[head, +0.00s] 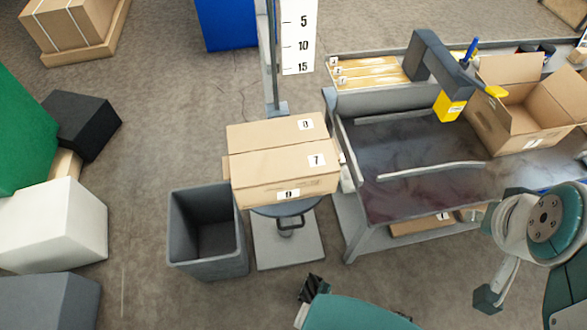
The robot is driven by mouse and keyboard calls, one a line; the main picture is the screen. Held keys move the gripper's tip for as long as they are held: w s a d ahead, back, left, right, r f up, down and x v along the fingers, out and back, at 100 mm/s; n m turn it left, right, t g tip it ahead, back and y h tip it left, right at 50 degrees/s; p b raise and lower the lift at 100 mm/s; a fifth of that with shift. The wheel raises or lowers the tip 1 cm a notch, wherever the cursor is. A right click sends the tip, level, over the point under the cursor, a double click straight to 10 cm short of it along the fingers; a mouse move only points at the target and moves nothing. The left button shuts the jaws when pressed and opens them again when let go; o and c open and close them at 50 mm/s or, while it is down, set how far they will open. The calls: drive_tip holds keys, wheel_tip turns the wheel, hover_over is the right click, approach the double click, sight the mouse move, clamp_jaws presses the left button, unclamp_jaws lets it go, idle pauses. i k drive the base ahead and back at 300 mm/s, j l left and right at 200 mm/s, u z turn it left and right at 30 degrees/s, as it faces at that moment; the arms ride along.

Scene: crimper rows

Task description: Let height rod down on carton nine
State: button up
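A stack of brown cartons (250,170) sits on a dark round plate (290,211). A grey upright post (270,60) stands behind the stack, next to a white scale board (299,40) marked 5, 10 and 15. I cannot make out a separate rod head touching the cartons. A dark part that looks like my gripper (313,288) is at the bottom edge, in front of and apart from the stack. Its fingers are too small to tell open or shut.
A grey open bin (206,255) stands left of the cartons. A workbench (418,198) on the right holds an open carton (513,117) and a grey-and-yellow device (437,75). A white block (55,222) is at left. Floor between block and bin is clear.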

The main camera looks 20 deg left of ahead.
sight(278, 109)
drive_tip(key=j+u, duration=0.1)
drive_tip(key=u, duration=0.3)
drive_tip(key=k+j+u, duration=0.1)
drive_tip(key=u, duration=0.3)
drive_tip(key=j+u, duration=0.15)
drive_tip(key=u, duration=0.25)
